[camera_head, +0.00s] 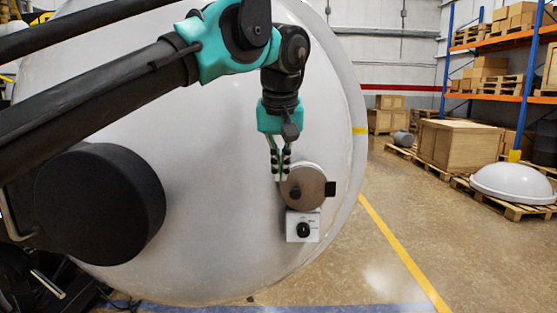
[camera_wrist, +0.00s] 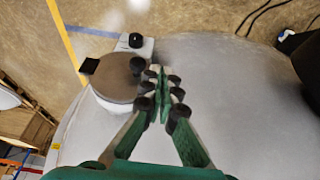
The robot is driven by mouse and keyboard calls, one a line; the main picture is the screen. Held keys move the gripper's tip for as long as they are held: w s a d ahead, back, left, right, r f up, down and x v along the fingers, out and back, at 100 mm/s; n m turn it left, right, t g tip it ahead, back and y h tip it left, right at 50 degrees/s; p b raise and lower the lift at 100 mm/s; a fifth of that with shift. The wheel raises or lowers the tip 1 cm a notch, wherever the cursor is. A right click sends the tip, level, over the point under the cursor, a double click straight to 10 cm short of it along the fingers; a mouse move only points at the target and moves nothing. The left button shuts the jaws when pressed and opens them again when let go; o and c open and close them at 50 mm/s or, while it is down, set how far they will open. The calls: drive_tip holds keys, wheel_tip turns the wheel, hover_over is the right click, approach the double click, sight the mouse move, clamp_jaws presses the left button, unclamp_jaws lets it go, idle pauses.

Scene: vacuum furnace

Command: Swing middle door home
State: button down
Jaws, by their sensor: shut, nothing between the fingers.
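The large round white door (camera_head: 215,190) fills much of the head view, with its curved rim at the right. It also shows in the wrist view (camera_wrist: 240,85). A small white box with a black knob (camera_head: 303,226) is just below the disc. My gripper (camera_head: 280,177) is shut and empty, pointing down at the disc's left edge. Its fingertips (camera_wrist: 160,80) are beside the disc; whether they touch the door cannot be told.
Wooden crates (camera_head: 455,155) and a white dome (camera_head: 514,182) on a pallet stand at the right. An orange and blue rack (camera_head: 495,40) is behind them. Open floor with a yellow line (camera_head: 405,255) lies right of the door. Dark cables (camera_wrist: 262,15) lie on the floor.

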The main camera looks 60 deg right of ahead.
sight(281, 187)
drive_tip(key=w+d+f, duration=0.3)
drive_tip(key=d+f, duration=0.2)
drive_tip(key=shift+d+f, duration=0.15)
drive_tip(key=shift+d, duration=0.05)
idle(0.4)
